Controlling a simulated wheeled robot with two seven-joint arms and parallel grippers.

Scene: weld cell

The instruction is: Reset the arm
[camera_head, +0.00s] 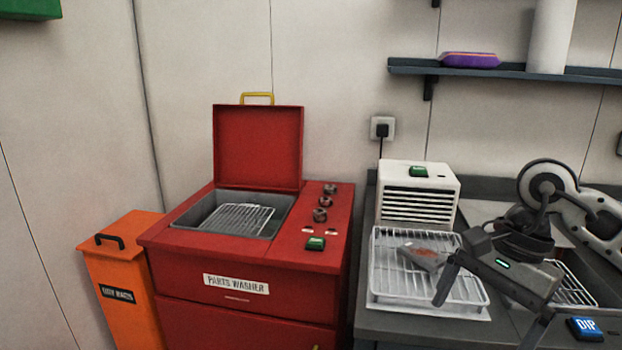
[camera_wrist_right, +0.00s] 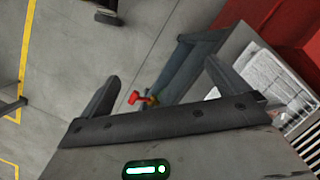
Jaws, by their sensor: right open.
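My right arm comes in from the right in the head view. Its grey gripper (camera_head: 487,322) hangs in front of the counter, with its fingers spread and nothing between them. In the right wrist view the two dark fingers of the gripper (camera_wrist_right: 163,80) also stand apart and empty, with floor and a counter leg behind them. My left gripper is in neither view.
A wire rack tray (camera_head: 382,290) holding a grey and reddish part (camera_head: 422,257) lies close behind the gripper. A white vented box (camera_head: 418,190) stands behind it. The open red parts washer (camera_head: 180,250) and an orange bin (camera_head: 115,275) are left. A blue DIP block (camera_head: 586,328) is right.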

